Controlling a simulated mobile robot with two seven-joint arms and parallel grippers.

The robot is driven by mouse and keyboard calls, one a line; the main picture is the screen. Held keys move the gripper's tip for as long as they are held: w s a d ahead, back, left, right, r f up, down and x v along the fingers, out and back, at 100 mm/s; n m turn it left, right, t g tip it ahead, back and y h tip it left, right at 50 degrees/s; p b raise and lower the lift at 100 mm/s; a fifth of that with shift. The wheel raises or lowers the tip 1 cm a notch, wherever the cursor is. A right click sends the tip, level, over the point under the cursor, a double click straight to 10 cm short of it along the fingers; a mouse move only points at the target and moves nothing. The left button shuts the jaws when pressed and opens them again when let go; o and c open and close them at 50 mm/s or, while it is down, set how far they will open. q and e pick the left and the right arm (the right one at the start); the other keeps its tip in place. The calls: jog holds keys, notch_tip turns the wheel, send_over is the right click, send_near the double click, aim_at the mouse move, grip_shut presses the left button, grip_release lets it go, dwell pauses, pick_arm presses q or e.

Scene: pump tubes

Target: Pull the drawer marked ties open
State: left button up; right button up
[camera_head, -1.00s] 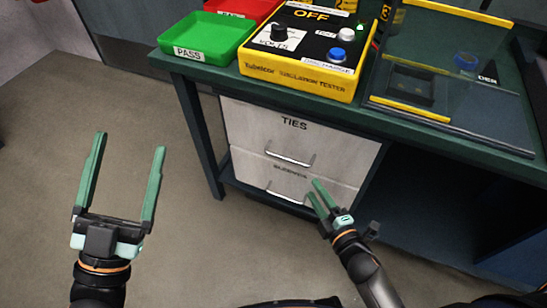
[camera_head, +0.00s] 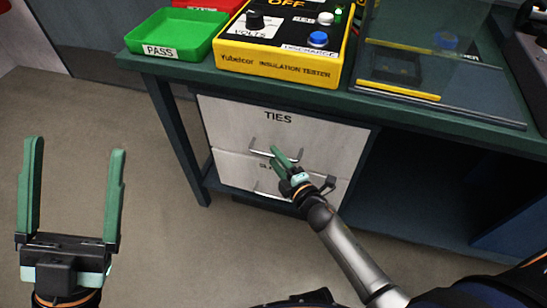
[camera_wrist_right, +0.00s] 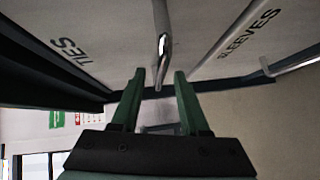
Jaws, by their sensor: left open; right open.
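The ties drawer (camera_head: 235,115) is the upper white front under the bench, marked TIES, and it looks shut. Its silver bar handle (camera_head: 257,151) shows left of my right gripper (camera_head: 274,152), whose fingertips overlap the handle in the head view. In the right wrist view the handle (camera_wrist_right: 163,45) runs down between the two green fingertips (camera_wrist_right: 159,78). The fingers are open, one on each side of the bar in that picture; I cannot tell how deep it sits between them. My left gripper (camera_head: 75,155) is open and empty over the floor at left.
The sleeves drawer (camera_head: 230,170) sits below, its label partly hidden by my right gripper; its handle (camera_wrist_right: 295,63) shows in the wrist view. The green bench (camera_head: 180,72) above holds a PASS tray (camera_head: 165,35) and a yellow tester (camera_head: 270,66). Floor before the drawers is clear.

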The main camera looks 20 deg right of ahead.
jog(key=shift+x, duration=0.95)
grip_shut()
dwell(0.8)
